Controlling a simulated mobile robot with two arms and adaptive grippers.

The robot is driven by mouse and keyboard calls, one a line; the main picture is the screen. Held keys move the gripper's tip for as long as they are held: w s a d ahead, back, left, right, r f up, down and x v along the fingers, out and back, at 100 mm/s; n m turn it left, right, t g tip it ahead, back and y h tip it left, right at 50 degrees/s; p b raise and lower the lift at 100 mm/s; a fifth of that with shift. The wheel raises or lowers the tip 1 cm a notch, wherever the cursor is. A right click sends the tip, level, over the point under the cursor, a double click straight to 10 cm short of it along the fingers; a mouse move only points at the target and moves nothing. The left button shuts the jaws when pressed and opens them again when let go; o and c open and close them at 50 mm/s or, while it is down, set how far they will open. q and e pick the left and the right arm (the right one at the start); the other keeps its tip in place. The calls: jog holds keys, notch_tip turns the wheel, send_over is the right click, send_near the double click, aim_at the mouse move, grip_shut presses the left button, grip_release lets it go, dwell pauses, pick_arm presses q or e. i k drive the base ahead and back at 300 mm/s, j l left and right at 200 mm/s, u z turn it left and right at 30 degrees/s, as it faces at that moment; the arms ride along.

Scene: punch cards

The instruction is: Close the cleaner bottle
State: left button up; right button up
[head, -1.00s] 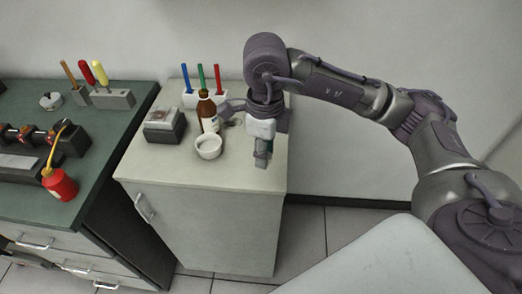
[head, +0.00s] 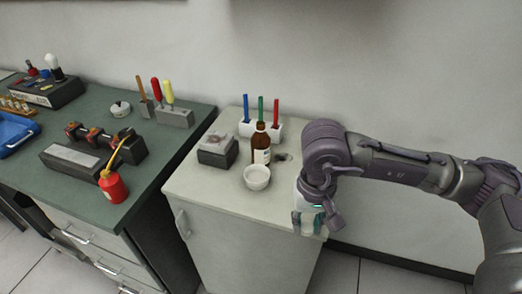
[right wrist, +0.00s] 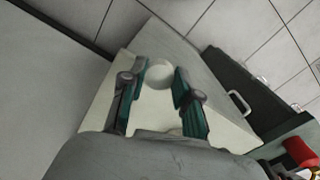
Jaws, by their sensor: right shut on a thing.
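The brown bottle with a white label (head: 261,146) stands upright on the pale cabinet top (head: 215,190). Its neck is dark and too small to tell whether a cap sits on it. My right gripper (head: 308,220) is low by the front right corner of the cabinet top, right of the bottle and apart from it. In the right wrist view, its teal fingers (right wrist: 160,75) are shut on a white round thing (right wrist: 159,72), most likely a cap or a white container. The head view mostly hides that thing. My left gripper is not in view.
A small white bowl (head: 257,179) stands just in front of the bottle. A grey box (head: 217,150) is to its left, and a white pen holder (head: 260,130) is behind. The green bench (head: 190,133) at left carries a red oil can (head: 113,187).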

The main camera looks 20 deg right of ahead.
aim_at(260, 140)
jog(key=l+u, duration=0.15)
jog(key=l, duration=0.2)
jog(key=k+l+u, duration=0.2)
jog(key=l, duration=0.15)
jog(key=l+u, duration=0.15)
jog(key=l, duration=0.25)
jog(key=k+l+u, duration=0.15)
jog(key=l, duration=0.2)
